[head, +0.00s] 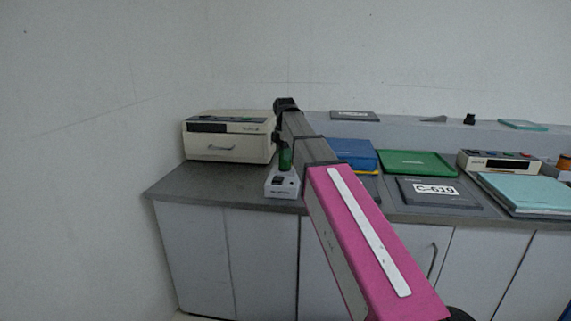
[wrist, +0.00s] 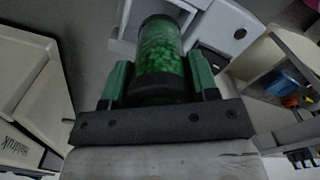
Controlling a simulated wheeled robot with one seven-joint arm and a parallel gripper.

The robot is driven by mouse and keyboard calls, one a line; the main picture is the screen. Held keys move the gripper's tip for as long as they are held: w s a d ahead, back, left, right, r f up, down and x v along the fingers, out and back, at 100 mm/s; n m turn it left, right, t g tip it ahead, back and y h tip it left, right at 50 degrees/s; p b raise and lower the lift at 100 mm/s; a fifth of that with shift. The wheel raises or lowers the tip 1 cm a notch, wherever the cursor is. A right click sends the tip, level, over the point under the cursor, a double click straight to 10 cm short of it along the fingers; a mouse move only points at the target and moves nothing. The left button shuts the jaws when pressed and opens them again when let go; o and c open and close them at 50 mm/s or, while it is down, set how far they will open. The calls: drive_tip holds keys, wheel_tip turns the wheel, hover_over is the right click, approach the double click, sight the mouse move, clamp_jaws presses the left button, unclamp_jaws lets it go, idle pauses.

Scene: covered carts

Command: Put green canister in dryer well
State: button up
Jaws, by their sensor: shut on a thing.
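The green canister (head: 286,158) is upright with dark ends, and green pellets show through its clear wall in the wrist view (wrist: 160,50). My gripper (wrist: 158,82) is shut on it, with one green finger on each side. A small white device (head: 282,188), apparently the dryer, stands near the counter's front edge directly below or behind the canister in the head view. In the wrist view the white device (wrist: 222,28) lies beyond and right of the canister, with a small round dark spot on it. Whether the canister touches the device or sits in a well, I cannot tell.
A beige machine (head: 228,142) stands left of the device on the grey counter (head: 180,184). To the right are a blue box (head: 354,152), a green tray (head: 416,163), a dark panel marked C-619 (head: 440,200) and a teal-covered flat item (head: 530,192). The counter's left end is clear.

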sight(285, 163)
drive_tip(key=shift+w+d+f, duration=0.2)
drive_tip(key=shift+w+f, duration=0.1)
drive_tip(key=shift+w, duration=0.15)
drive_tip(key=shift+f, duration=2)
drive_tip(key=shift+f, duration=0.15)
drive_tip(key=o, duration=1)
wheel_tip(285, 163, up, 12)
drive_tip(key=shift+r, duration=0.2)
